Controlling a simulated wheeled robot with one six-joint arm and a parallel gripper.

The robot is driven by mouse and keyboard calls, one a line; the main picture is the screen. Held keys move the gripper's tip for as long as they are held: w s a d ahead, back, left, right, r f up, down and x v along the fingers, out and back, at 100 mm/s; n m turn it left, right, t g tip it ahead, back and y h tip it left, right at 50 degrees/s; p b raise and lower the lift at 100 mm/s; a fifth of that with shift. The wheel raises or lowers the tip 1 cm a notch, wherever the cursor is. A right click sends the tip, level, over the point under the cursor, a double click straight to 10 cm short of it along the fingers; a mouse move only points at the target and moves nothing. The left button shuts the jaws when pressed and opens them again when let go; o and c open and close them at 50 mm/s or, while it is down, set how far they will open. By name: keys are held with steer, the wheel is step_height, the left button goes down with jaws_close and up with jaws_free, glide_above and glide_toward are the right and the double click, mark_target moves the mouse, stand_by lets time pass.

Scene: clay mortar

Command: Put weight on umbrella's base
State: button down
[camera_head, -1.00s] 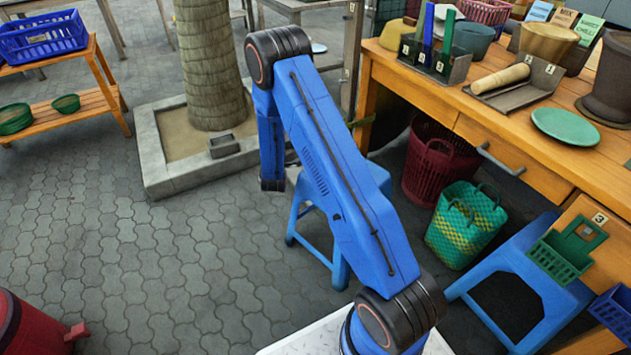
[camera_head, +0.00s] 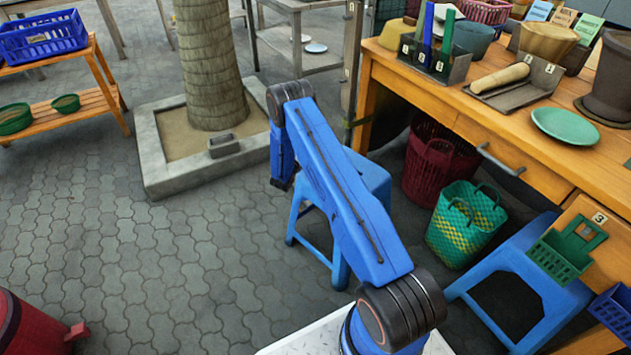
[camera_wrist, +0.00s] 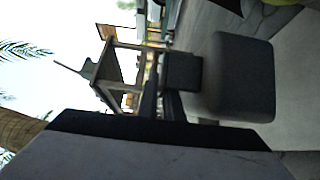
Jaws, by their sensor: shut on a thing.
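In the wrist view a dark grey rounded block (camera_wrist: 240,80) with a narrower top part, seemingly the weight, is held at my gripper (camera_wrist: 168,98). The dark fingers are shut on the narrow part and the block hangs clear of them; the exact contact is hard to see. In the head view my gripper and its load are hidden behind my arm. The umbrella and its base cannot be made out in either view.
A similar small grey block (camera_head: 223,145) lies on the rim of the stone planter (camera_head: 165,185) around a palm trunk (camera_head: 210,70). A blue stool (camera_head: 370,178) stands beside my arm. A wooden table (camera_head: 440,95) is at right. Paved floor at left is open.

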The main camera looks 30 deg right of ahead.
steer(key=shift+m+g+h, duration=0.5)
steer(key=shift+m+g, duration=0.1)
steer(key=shift+g, duration=0.2)
steer(key=d+f, duration=0.4)
steer(key=f, duration=0.1)
steer(key=shift+w+d, duration=0.15)
steer(key=shift+w, duration=0.15)
step_height(320, 180, down, 10)
steer(key=shift+r, duration=0.2)
steer(key=shift+f, duration=0.1)
steer(key=c, duration=1.9)
jaws_free()
steer(key=shift+s+f, duration=0.1)
steer(key=shift+f, duration=0.05)
